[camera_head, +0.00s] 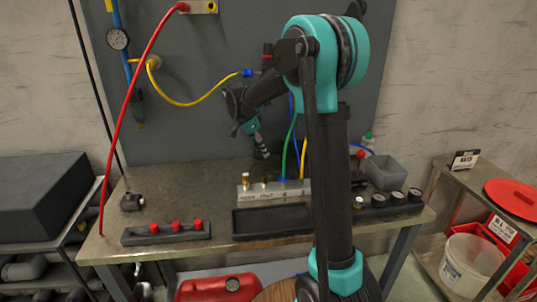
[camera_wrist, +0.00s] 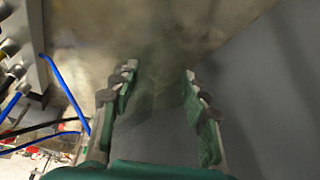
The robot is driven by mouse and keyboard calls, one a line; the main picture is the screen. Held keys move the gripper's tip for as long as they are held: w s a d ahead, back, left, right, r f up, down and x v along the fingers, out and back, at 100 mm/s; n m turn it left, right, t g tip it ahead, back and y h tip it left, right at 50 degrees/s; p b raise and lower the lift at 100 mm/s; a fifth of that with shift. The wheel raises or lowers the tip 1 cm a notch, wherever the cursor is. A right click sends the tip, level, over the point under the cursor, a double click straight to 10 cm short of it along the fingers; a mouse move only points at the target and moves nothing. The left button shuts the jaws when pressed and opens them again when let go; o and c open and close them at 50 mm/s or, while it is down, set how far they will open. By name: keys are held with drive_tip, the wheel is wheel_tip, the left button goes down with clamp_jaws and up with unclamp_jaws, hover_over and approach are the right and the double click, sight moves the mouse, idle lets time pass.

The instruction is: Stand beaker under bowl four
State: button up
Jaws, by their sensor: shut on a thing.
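My gripper (camera_head: 262,148) hangs above the back middle of the bench, fingers pointing down. In the wrist view its fingers (camera_wrist: 158,74) stand apart on either side of a faint, see-through greenish thing (camera_wrist: 152,95), which seems to be the beaker. Its outline is too faint to trace, and I cannot make it out in the head view. No bowl marked four can be told apart in either view.
A grey manifold (camera_head: 275,190) with hoses and brass fittings stands on the bench (camera_head: 190,185). Nearby are a black tray (camera_head: 270,219), round gauges (camera_head: 397,198), a grey bin (camera_head: 384,172) and a red-capped rack (camera_head: 166,232). Bare bench lies left of the manifold.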

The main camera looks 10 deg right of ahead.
drive_tip(key=shift+w+d, duration=0.35)
drive_tip(key=shift+d, duration=0.4)
drive_tip(key=shift+w+d, duration=0.3)
drive_tip(key=shift+d, duration=0.4)
drive_tip(key=shift+w+d+f, duration=0.1)
drive_tip(key=shift+d+f, duration=0.1)
drive_tip(key=shift+d, duration=0.05)
drive_tip(key=shift+f, duration=1.55)
drive_tip(key=shift+f, duration=0.15)
drive_tip(key=o, duration=1.1)
drive_tip(key=shift+o, duration=0.2)
drive_tip(key=v, duration=1.2)
drive_tip(key=shift+a, duration=0.15)
